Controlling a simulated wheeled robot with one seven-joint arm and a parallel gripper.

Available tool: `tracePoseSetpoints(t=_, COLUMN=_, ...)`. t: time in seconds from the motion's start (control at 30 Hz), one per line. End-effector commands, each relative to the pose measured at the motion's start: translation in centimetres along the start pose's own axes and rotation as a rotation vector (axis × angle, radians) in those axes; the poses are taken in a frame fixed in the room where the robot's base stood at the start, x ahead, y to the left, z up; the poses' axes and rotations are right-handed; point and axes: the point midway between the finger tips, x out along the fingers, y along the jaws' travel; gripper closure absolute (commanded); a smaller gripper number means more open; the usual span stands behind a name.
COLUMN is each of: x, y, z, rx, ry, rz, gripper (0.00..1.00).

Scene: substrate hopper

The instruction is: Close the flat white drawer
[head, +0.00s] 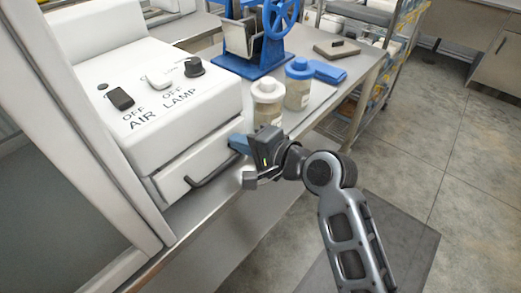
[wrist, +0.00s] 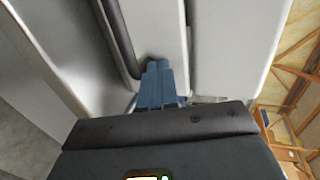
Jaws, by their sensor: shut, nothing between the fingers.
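The flat white drawer (head: 200,165) is at the bottom front of a white control box in the head view, with a dark bar handle (head: 212,169) across its front. Its front face looks slightly proud of the box above; how far it is out I cannot tell. My gripper (head: 238,143) is shut and empty, its blue fingertips at the drawer front near the handle's right end. In the wrist view the blue fingers (wrist: 157,80) are together beside the end of the handle (wrist: 122,38), against or very near the white drawer front (wrist: 160,28). Whether they touch is unclear.
The white control box (head: 160,85) has AIR and LAMP switches and a knob on top. Two jars, one white-lidded (head: 268,100) and one blue-lidded (head: 298,84), stand right of it on the bench. A blue wheeled machine (head: 255,40) is behind. Open floor lies at right.

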Motion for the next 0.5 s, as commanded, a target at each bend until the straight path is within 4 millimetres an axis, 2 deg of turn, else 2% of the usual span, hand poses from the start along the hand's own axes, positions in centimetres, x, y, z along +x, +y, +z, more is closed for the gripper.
tracePoseSetpoints(t=0.2, x=1.5, y=-0.5, z=0.0, rx=0.001, ry=-0.001, rz=0.0, gripper=1.0)
tracePoseSetpoints(t=0.5, x=1.8, y=-0.6, z=0.1, rx=-0.001, ry=0.0, rz=-0.002, gripper=1.0)
